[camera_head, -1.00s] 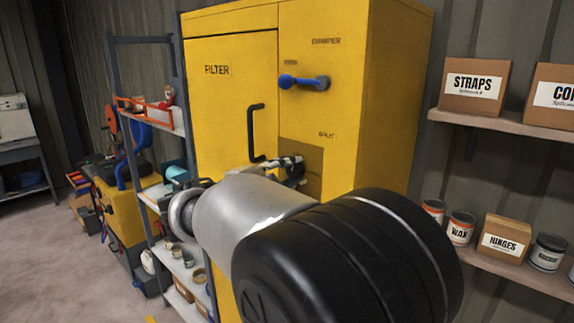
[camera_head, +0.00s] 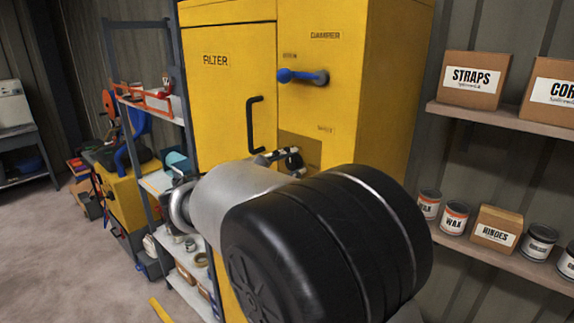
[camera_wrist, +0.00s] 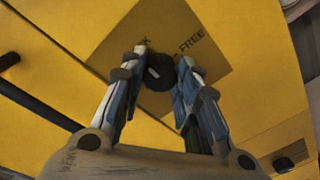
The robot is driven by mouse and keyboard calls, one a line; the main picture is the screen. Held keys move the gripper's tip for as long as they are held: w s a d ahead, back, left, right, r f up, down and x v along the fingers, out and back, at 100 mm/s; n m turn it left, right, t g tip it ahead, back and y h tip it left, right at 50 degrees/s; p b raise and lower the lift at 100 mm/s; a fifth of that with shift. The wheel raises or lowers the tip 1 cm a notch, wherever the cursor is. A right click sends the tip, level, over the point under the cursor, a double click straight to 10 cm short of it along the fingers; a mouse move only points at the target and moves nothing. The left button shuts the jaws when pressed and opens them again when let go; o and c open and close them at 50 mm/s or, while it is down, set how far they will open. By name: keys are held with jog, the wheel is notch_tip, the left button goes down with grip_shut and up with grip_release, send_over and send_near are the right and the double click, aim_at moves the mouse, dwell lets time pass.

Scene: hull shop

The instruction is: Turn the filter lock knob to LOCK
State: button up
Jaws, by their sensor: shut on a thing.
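The filter lock knob (camera_wrist: 160,75) is a small dark round knob with a pale mark, on a brownish square plate (camera_wrist: 225,45) in the wrist view. The plate appears turned in that view. The word FREE reads to the right of the knob; a label at its upper left is mostly hidden, only its end letter showing. My gripper (camera_wrist: 162,57) is shut on the knob, one finger on each side. In the head view my gripper (camera_head: 280,158) is at the plate (camera_head: 302,148) on the yellow cabinet (camera_head: 385,90), and my wrist hides the knob.
A black door handle (camera_head: 251,125) stands out just left of my gripper. A blue damper lever (camera_head: 300,76) points left above it. A shelf rack (camera_head: 150,110) stands left of the cabinet; wall shelves (camera_head: 500,118) with boxes and cans are at right.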

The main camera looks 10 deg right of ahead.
jog(key=o, duration=1.1)
jog(key=v, duration=1.2)
